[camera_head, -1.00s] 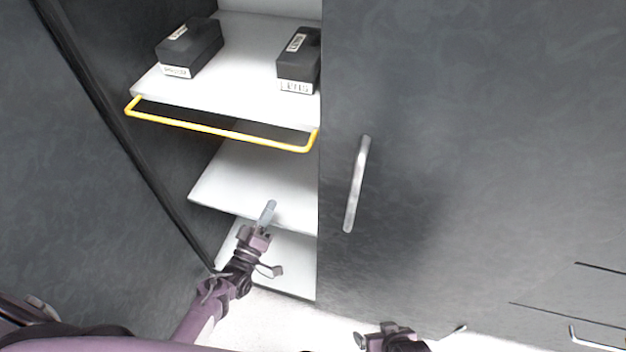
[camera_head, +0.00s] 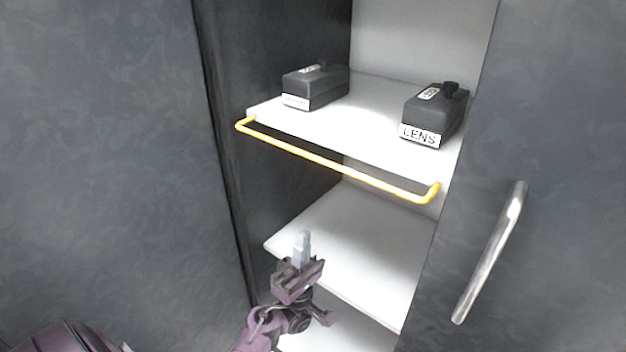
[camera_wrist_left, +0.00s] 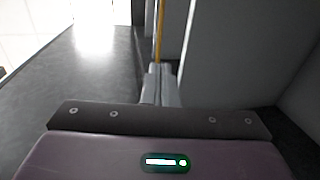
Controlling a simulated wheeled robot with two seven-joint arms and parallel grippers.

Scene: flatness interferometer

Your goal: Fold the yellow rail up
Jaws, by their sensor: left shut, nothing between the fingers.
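The yellow rail (camera_head: 335,166) is a thin bar with bent ends, standing out along the front edge of the upper white shelf (camera_head: 375,125). A gap shows between the bar and the shelf edge. My left gripper (camera_head: 304,240) is shut and empty, below the rail and in front of the lower shelf, apart from the rail. In the left wrist view the shut fingers (camera_wrist_left: 158,82) point ahead, and part of the yellow rail (camera_wrist_left: 160,30) shows beyond them. My right gripper is out of view.
Two black boxes stand on the upper shelf, one at left (camera_head: 316,88) and one marked LENS (camera_head: 432,115) at right. A lower white shelf (camera_head: 350,240) lies below. A dark panel with a silver handle (camera_head: 490,252) borders the opening at right.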

